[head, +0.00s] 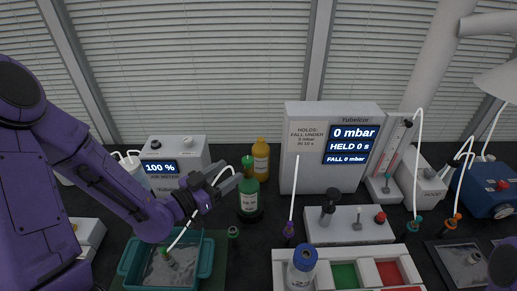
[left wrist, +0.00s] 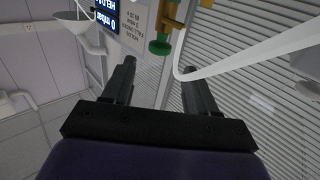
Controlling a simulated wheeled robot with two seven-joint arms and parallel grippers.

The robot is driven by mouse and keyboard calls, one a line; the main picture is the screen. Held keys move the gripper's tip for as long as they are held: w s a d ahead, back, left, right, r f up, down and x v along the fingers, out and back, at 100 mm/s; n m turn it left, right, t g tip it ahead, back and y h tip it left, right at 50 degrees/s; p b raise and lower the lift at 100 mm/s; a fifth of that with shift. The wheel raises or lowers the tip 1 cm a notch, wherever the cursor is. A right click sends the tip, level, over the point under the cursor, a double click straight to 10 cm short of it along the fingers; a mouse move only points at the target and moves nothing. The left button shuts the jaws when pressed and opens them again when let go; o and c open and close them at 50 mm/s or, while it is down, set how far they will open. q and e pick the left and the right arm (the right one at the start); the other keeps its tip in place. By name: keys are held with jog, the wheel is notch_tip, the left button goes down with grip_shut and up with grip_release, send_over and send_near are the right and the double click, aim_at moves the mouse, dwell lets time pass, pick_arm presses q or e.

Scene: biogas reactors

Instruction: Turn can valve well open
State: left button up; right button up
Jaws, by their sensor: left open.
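A green can (head: 249,196) with a pale label stands on a dark round base at the middle of the bench in the head view. A green part (head: 248,162) sits above it. My left gripper (head: 234,182) is open and empty, its fingers pointing right just in front of the can. In the left wrist view the two fingers (left wrist: 158,80) are apart, and a green valve part (left wrist: 160,44) with yellow-orange fittings shows beyond them, slightly right of the left finger. The fingers do not touch it there. The valve's turn position is hard to tell.
A white hose (head: 212,169) arcs beside the gripper; it also crosses the left wrist view (left wrist: 245,57). An orange bottle (head: 261,160) stands behind the can. A meter box (head: 180,148) reading 100 % and a larger box (head: 310,182) reading 0 mbar flank it. A teal tub (head: 207,258) is in front.

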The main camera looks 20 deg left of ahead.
aim_at(248, 159)
pick_arm(q)
jog(key=b+x, duration=0.3)
jog(key=x, duration=0.6)
jog(key=shift+w+d, duration=0.1)
jog(key=shift+w, duration=0.2)
jog(key=shift+w+d+r, duration=0.1)
jog(key=shift+c, duration=0.3)
jog(key=c, duration=0.9)
